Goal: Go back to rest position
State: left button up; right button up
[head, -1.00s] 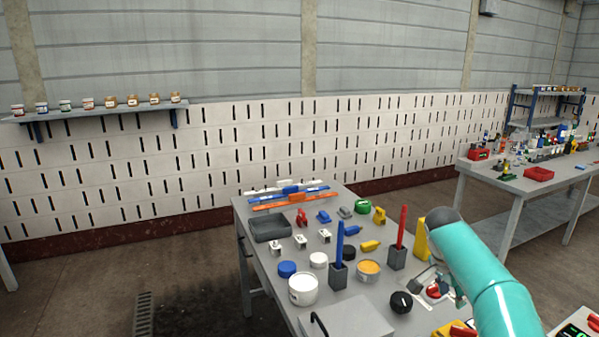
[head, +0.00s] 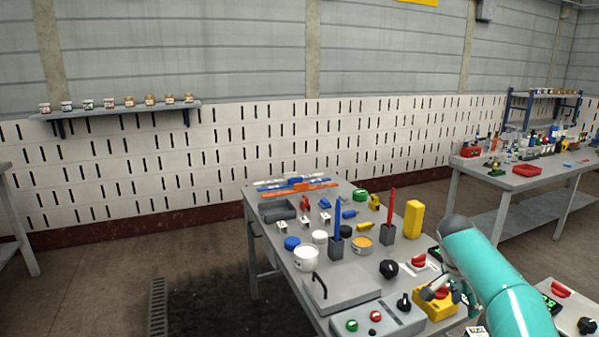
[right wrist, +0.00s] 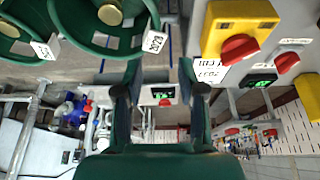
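My right arm, with a teal sleeve, comes in from the lower right of the head view. Its gripper (head: 452,290) is beside the yellow switch box with a red knob (head: 433,305) at the table's right edge; I cannot tell whether they touch. In the right wrist view the two dark fingers (right wrist: 161,80) stand well apart, with nothing held between them. My left arm and gripper are not in view.
The grey table (head: 262,232) holds a yellow block (head: 413,219), a white tub (head: 306,257), pen holders and a button panel (head: 378,322). Green handwheels (right wrist: 140,20) and a yellow switch box (right wrist: 236,25) show in the right wrist view.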

jog(key=s+a+f+n+g+y, duration=0.1)
jog(key=s+a+f+n, duration=0.1)
jog(key=s+a+f, duration=0.45)
jog(key=s+a+f+n+g+y+p, duration=0.1)
jog(key=s+a+f+n+g+y, duration=0.15)
jog(key=f, duration=0.75)
jog(key=s+a+f+n+g+y, duration=0.1)
jog(key=s+a+f, duration=0.3)
jog(key=s+f, duration=0.3)
jog(key=s+a+f+n+t+y, duration=0.2)
jog(key=s+a+f+n, duration=0.1)
jog(key=s+a, duration=0.3)
jog(key=s+a+f+n+t+y, duration=0.1)
jog(key=s+a+f+n, duration=0.2)
jog(key=s+a, duration=0.3)
jog(key=s+f, duration=0.1)
jog(key=s, duration=0.4)
jog(key=shift+s+a+f+t+y, duration=0.2)
jog(key=shift+s+a+t+y, duration=0.1)
jog(key=shift+a+t+y, duration=0.05)
